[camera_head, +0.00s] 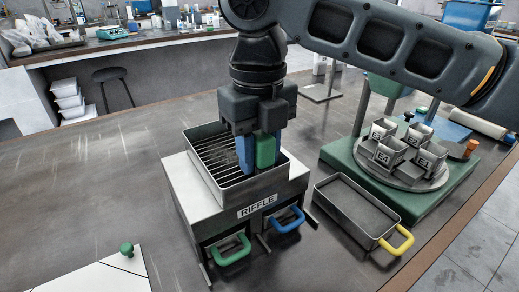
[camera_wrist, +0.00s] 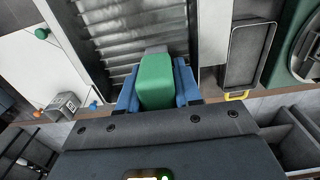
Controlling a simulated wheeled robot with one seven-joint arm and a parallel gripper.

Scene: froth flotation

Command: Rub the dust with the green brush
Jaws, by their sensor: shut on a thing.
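The green brush shows as a green block (camera_head: 265,150) between the blue fingers of my gripper (camera_head: 258,160), which is shut on it. In the wrist view the green brush (camera_wrist: 157,82) sits between the blue fingertips (camera_wrist: 158,88). My gripper holds it upright over the right part of the slotted tray (camera_head: 205,178) on top of the box labelled RIFFLE (camera_head: 258,205). The brush's lower end is hidden by the tray wall, so I cannot tell whether it touches the slats. I cannot make out any dust.
Pans with a green handle (camera_head: 232,250) and a blue handle (camera_head: 287,220) sit under the box. An empty pan (camera_head: 345,190) with a yellow handle lies to the right. Behind it, a green base (camera_head: 452,182) carries several labelled cups. A white sheet (camera_head: 100,278) lies front left.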

